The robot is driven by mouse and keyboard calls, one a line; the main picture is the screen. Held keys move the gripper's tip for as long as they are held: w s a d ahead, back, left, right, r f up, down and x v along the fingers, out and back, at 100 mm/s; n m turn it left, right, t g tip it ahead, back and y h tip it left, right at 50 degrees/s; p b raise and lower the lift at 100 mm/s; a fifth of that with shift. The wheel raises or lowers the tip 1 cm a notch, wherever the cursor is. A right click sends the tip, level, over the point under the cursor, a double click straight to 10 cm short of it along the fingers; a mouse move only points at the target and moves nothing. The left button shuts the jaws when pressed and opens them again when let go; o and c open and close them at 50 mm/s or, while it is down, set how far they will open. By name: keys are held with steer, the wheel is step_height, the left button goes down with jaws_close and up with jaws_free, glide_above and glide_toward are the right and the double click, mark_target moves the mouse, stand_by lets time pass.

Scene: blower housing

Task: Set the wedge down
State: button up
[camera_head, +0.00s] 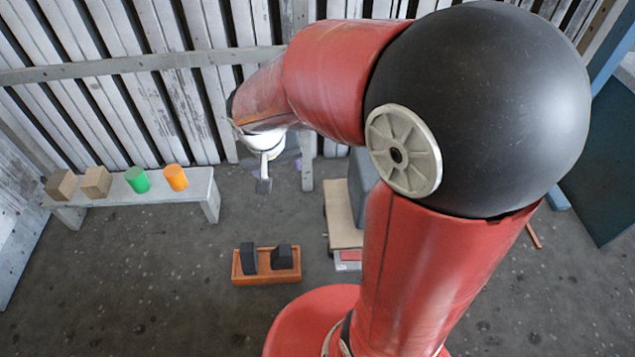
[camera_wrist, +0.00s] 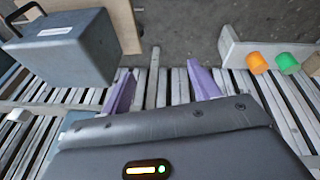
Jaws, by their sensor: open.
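My gripper (camera_head: 265,184) hangs in the air at the end of the arm, behind and above the orange-brown tray (camera_head: 265,280) on the floor. Its two purple fingers stand wide apart with nothing between them in the wrist view (camera_wrist: 162,80). Two dark pieces sit in the tray: an upright left piece (camera_head: 248,260) and a right piece with a sloped side (camera_head: 282,257). The right piece may be the wedge, but I cannot tell for sure. My gripper is apart from both pieces. The tray is not seen in the wrist view.
A low white bench (camera_head: 150,198) on the left holds two wooden blocks (camera_head: 96,182), a green cylinder (camera_head: 138,180) and an orange cylinder (camera_head: 176,177). A grey case (camera_wrist: 62,45) with a handle stands by a pale board (camera_head: 341,215). A slatted wall is behind. Floor around the tray is clear.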

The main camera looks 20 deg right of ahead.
steer(key=s+d+r+n+t+y, duration=0.2)
steer(key=s+r, duration=0.8)
steer(key=s, duration=0.5)
steer(key=shift+s+t, duration=0.15)
steer(key=shift+t, duration=0.15)
steer(key=shift+d+r, duration=0.1)
step_height(320, 180, up, 6)
steer(key=p, duration=0.6)
